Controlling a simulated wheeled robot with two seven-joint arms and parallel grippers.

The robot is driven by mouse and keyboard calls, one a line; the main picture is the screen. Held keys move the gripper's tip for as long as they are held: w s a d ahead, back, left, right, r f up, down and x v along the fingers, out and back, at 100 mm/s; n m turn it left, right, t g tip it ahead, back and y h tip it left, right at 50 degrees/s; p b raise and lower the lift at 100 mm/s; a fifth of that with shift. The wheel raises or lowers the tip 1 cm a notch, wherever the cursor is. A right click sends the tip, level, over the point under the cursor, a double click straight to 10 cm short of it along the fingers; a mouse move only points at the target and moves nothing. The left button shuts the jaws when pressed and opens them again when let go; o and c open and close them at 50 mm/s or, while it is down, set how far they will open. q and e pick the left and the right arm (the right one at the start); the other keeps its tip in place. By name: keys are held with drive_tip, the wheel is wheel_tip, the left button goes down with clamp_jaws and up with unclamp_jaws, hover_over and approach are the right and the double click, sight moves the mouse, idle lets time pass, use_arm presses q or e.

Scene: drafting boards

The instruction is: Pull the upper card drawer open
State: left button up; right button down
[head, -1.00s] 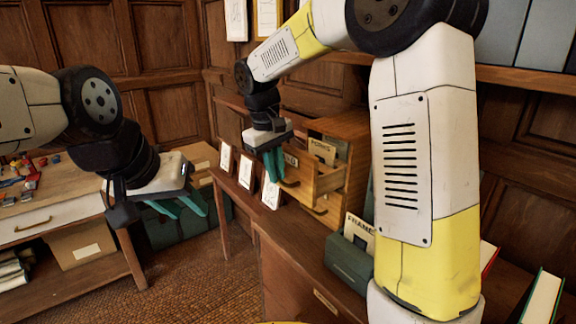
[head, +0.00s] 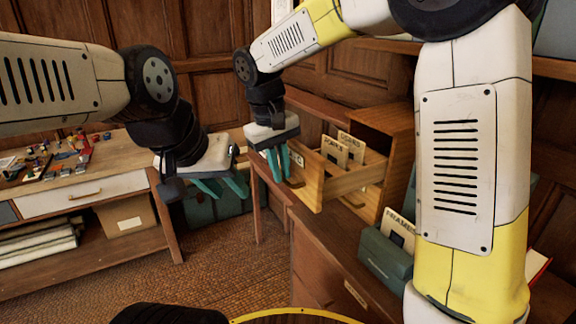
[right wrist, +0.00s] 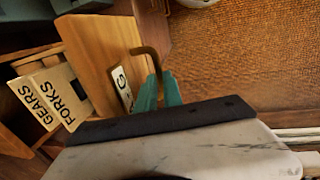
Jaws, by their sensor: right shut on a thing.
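The wooden card cabinet (head: 388,135) stands on the desk in the head view. Its upper drawer (head: 345,182) is pulled well out, with upright cards (head: 340,150) inside. In the right wrist view two cards read "GEARS" and "FORKS" (right wrist: 62,95) behind the drawer front (right wrist: 95,55). My right gripper (head: 279,172) is at the drawer front, its teal fingers (right wrist: 160,92) shut on the curved metal handle (right wrist: 148,55). The fingertips partly hide the handle's lower part. My left gripper (head: 225,188) is open and empty, in the air left of the desk.
The lower drawer (head: 355,202) looks closed. A green box with a "FRAMES" card (head: 385,255) stands on the desk nearer me. My right arm hides the desk's right side. A workbench (head: 90,185) stands at left. Floor (head: 220,265) between is clear.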

drive_tip(key=c, duration=1.5)
unclamp_jaws()
drive_tip(key=r, duration=0.5)
drive_tip(key=a+r, duration=0.1)
drive_tip(key=r, duration=0.1)
drive_tip(key=shift+s+a+r, duration=0.1)
drive_tip(key=shift+s+r, duration=0.25)
drive_tip(key=shift+s, duration=0.05)
